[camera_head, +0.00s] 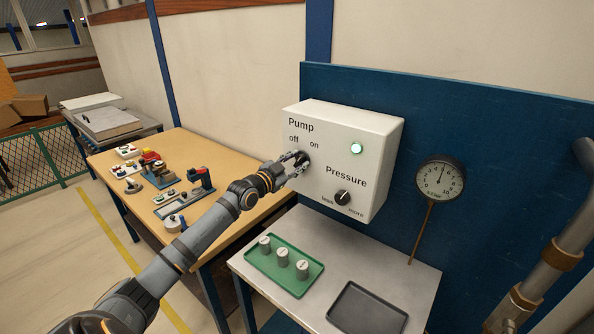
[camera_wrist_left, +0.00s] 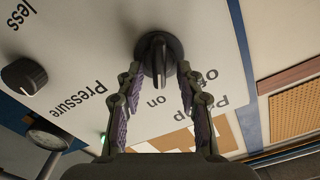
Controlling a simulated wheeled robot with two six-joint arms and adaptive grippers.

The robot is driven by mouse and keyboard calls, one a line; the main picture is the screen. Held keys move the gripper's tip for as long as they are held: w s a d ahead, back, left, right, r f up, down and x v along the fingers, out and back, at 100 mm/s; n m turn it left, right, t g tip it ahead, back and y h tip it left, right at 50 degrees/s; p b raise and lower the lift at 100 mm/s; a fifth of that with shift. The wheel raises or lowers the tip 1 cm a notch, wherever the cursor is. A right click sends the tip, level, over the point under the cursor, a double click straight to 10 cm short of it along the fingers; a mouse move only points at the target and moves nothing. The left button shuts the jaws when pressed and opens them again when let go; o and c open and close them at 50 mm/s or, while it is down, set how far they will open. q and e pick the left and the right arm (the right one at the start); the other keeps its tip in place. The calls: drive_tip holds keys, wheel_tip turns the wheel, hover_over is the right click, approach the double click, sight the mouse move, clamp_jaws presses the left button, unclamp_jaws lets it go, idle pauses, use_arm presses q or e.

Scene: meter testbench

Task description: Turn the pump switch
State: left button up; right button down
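The white pump box (camera_head: 375,135) hangs on the blue panel, with the words Pump, off and on. A round lamp (camera_head: 357,149) on it glows green. The pump switch is a dark round knob with a raised ridge (camera_wrist_left: 158,62), in the left wrist view. The ridge's lower end there points toward the word "on". My left gripper (camera_head: 298,160) is at the knob and hides most of it in the head view. In the wrist view its fingers (camera_wrist_left: 160,72) stand apart on both sides of the ridge, with gaps visible. My right gripper is not in view.
A Pressure knob (camera_head: 343,197) sits lower right on the box. A gauge (camera_head: 440,178) is to the right. Below, a grey table holds a green tray (camera_head: 300,280) with three weights and an empty dark tray (camera_head: 367,308). A wooden table (camera_head: 190,150) with parts is at left.

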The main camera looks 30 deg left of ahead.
use_arm(q)
drive_tip(key=shift+w+d, duration=0.1)
drive_tip(key=shift+w, duration=0.1)
clamp_jaws()
drive_tip(key=shift+n, duration=0.3)
drive_tip(key=n, duration=0.3)
drive_tip(key=n+p, duration=0.1)
drive_tip(key=n, duration=0.3)
drive_tip(key=a+n, duration=0.1)
drive_tip(key=n, duration=0.3)
drive_tip(key=shift+a+p, duration=0.1)
drive_tip(key=shift+p, duration=0.2)
idle(0.6)
